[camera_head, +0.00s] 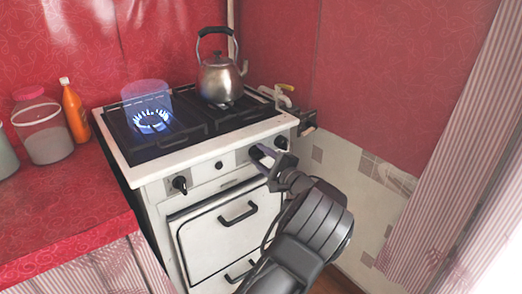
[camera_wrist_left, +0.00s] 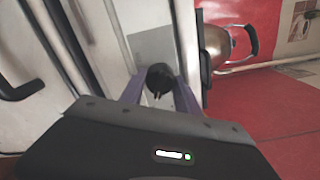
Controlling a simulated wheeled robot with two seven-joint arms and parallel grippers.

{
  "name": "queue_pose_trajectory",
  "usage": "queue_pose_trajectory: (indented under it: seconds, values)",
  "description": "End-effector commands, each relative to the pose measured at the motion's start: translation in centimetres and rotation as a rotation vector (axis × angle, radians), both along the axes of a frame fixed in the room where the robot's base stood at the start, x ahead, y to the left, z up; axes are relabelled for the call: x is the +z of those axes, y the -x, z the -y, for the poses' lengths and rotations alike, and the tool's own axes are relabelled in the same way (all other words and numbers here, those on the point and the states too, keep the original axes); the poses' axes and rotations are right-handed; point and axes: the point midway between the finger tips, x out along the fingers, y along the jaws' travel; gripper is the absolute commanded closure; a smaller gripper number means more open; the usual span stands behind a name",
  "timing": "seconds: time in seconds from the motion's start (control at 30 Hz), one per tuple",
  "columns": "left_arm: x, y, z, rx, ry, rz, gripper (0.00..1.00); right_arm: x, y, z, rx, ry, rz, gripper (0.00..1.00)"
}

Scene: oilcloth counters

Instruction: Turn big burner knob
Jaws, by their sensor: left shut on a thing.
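The white stove (camera_head: 225,178) has black knobs on its front panel. One knob (camera_head: 180,184) is at the left and a small one (camera_head: 219,165) is in the middle. Another knob (camera_head: 281,142) is at the right end. My left gripper (camera_head: 264,155) is at the right part of the panel. In the left wrist view its two fingers (camera_wrist_left: 160,92) are on either side of a black knob (camera_wrist_left: 160,76), shut on it. The left burner (camera_head: 152,121) burns with a blue flame inside a translucent blue cylinder. My right gripper is not in view.
A metal kettle (camera_head: 219,80) stands on the right burner. A yellow-handled valve (camera_head: 284,88) and pipe are behind the stove's right side. An orange bottle (camera_head: 74,112) and a jar (camera_head: 44,130) stand on the red counter (camera_head: 75,200). A striped curtain (camera_head: 450,150) hangs at right.

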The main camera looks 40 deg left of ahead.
Motion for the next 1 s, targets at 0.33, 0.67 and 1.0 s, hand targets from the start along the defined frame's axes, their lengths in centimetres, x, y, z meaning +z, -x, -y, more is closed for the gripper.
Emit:
queue_pose_trajectory:
  seconds: [0.33,0.67,1.0]
  values:
    - [0.1,0.0,0.0,0.000,-0.072,-0.248,1.00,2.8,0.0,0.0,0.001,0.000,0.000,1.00]
    - [-0.1,0.0,0.1,-0.001,-0.098,-0.336,1.00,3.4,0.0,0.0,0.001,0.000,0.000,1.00]
    - [-0.2,0.0,0.1,-0.001,-0.099,-0.340,1.00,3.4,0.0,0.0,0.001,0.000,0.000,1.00]
